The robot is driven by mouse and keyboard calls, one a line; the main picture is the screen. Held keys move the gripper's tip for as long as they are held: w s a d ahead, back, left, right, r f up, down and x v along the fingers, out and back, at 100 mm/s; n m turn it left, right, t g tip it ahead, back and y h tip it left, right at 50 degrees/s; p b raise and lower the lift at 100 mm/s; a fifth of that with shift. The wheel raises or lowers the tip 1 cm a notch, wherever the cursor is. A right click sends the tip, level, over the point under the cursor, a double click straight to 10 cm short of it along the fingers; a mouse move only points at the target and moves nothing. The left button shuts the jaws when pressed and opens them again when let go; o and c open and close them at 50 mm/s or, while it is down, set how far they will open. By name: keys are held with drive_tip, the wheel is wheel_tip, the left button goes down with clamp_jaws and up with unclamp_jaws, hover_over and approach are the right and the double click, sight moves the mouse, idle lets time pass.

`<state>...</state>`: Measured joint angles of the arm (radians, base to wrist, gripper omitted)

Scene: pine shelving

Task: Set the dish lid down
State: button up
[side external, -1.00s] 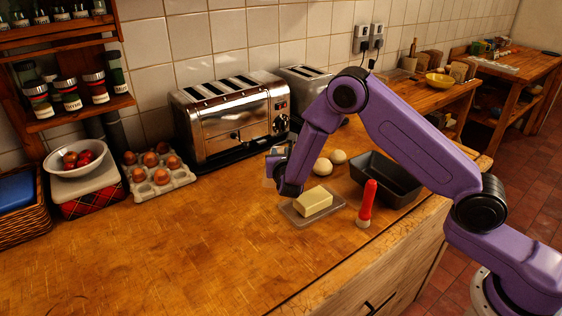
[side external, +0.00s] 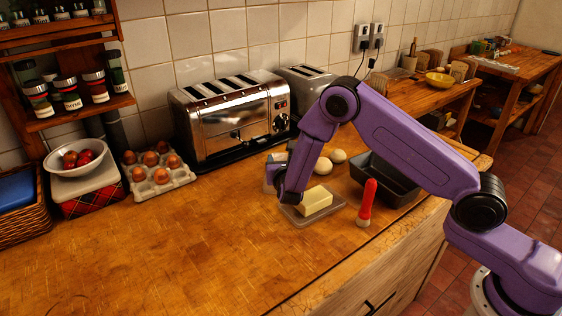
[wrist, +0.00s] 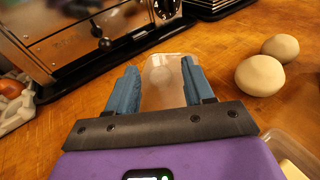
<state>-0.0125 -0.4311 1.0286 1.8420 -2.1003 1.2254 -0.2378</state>
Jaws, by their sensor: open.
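The clear, frosted dish lid (wrist: 163,88) shows in the wrist view between the two blue fingers of my gripper (wrist: 160,84). It reaches a little past the fingertips, low over or on the wooden counter; contact beneath it is hard to see. My gripper is open, with a finger on each side of the lid. In the side view my gripper (side external: 276,170) is low at the counter, left of the butter dish, and my wrist hides most of the lid. The butter (side external: 315,200) lies uncovered on its clear dish base (side external: 299,217).
A chrome toaster (side external: 235,118) stands behind. Two pale dough balls (wrist: 260,76) lie right of the fingers. A red-handled tool (side external: 367,202) stands beside the dish, before a dark loaf tin (side external: 388,180). An egg tray (side external: 180,180) is left. The front-left counter (side external: 170,250) is clear.

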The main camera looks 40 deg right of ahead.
drive_tip(key=shift+r, duration=0.2)
drive_tip(key=v, duration=1.2)
drive_tip(key=shift+d+r, duration=0.1)
drive_tip(key=s+d+r+m+g, duration=0.3)
drive_tip(key=s+d+r+m, duration=0.1)
drive_tip(key=s+m, duration=0.2)
drive_tip(key=s+d+r+m+g, duration=0.3)
drive_tip(key=s+m, duration=0.3)
drive_tip(key=s, duration=0.1)
drive_tip(key=s+r+m+g+y, duration=0.1)
drive_tip(key=s+m+g+y, duration=0.4)
drive_tip(key=s, duration=1.8)
drive_tip(key=g+y, duration=0.2)
drive_tip(key=y, duration=0.1)
drive_tip(key=shift+a+r+y, duration=0.3)
drive_tip(key=shift+r, duration=0.1)
